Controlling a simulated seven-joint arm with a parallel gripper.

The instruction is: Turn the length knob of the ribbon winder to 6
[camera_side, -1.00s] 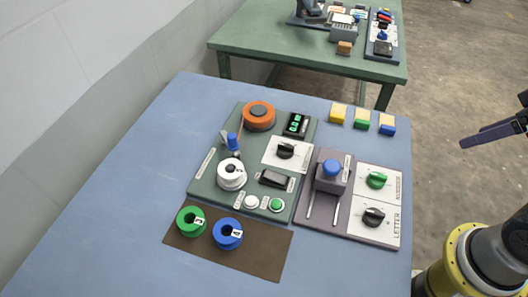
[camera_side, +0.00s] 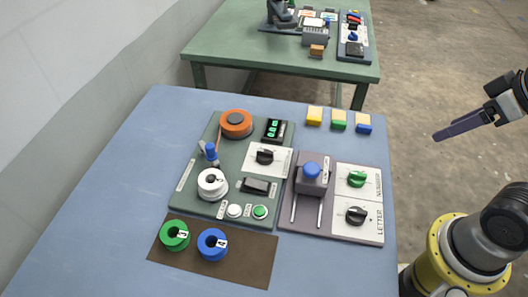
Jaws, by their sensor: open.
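The ribbon winder is a dark green panel (camera_side: 210,130) on the blue table. It carries an orange spool (camera_side: 236,122), a white spool (camera_side: 212,183) and a small display with green digits (camera_side: 272,129). A black knob (camera_side: 265,157) sits on the winder's white plate, which I take as the length knob; its scale and setting are too small to read. My gripper (camera_side: 442,134) is at the right, out past the table's right edge and well away from the knob. It is open and empty; its long dark fingers point left and overlap in this view.
Right of the winder is a purple-grey panel (camera_side: 312,233) with a blue-topped press (camera_side: 311,170), a green knob (camera_side: 356,179) and a black knob (camera_side: 356,215). Green (camera_side: 165,243) and blue (camera_side: 205,252) spools lie on a brown mat (camera_side: 255,265). Coloured blocks (camera_side: 339,120) stand behind.

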